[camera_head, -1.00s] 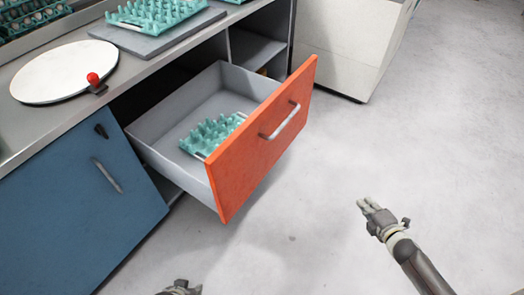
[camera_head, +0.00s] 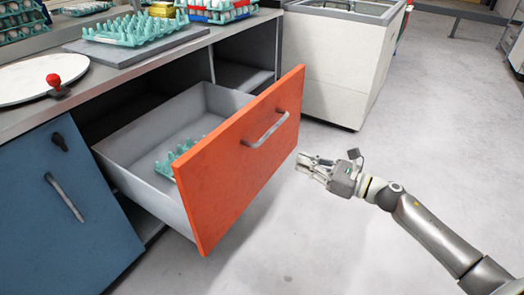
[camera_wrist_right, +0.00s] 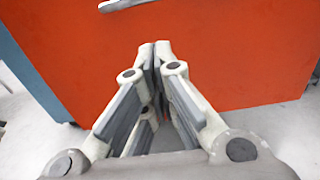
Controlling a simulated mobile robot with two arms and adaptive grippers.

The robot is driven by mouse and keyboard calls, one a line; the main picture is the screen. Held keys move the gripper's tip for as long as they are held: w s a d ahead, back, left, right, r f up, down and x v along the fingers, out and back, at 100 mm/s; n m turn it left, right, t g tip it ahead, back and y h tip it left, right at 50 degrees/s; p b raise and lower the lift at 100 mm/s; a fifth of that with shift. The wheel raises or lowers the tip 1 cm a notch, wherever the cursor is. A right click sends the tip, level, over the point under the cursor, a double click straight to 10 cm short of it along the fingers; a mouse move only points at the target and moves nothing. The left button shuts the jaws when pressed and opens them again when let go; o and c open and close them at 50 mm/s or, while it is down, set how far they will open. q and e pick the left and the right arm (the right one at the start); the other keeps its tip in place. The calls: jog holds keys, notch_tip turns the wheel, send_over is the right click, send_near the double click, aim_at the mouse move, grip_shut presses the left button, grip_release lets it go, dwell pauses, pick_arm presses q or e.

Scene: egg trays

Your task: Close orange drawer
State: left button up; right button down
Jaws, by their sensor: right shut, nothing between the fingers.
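The orange drawer (camera_head: 235,160) is pulled well out of the counter. Its grey handle (camera_head: 266,130) runs along the upper part of the orange front. A teal egg tray (camera_head: 176,158) lies inside the drawer, partly hidden by the front. My right gripper (camera_head: 302,162) is shut and empty, to the right of the drawer front and lower than the handle. In the right wrist view the shut fingertips (camera_wrist_right: 155,48) point at the orange front (camera_wrist_right: 230,50), with part of the handle (camera_wrist_right: 125,4) at the top edge. I cannot tell whether they touch. My left gripper is not in view.
A blue cabinet door (camera_head: 62,200) is left of the drawer. The grey countertop (camera_head: 130,75) holds a teal egg tray (camera_head: 135,30), a white disc (camera_head: 25,82) and a red knob (camera_head: 53,79). A white chest unit (camera_head: 335,65) stands behind. The floor at right is clear.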

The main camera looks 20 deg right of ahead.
aim_at(264, 147)
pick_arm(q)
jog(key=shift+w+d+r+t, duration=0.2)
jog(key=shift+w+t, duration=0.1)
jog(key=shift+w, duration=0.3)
pick_arm(e)
jog(key=shift+x, duration=6.3)
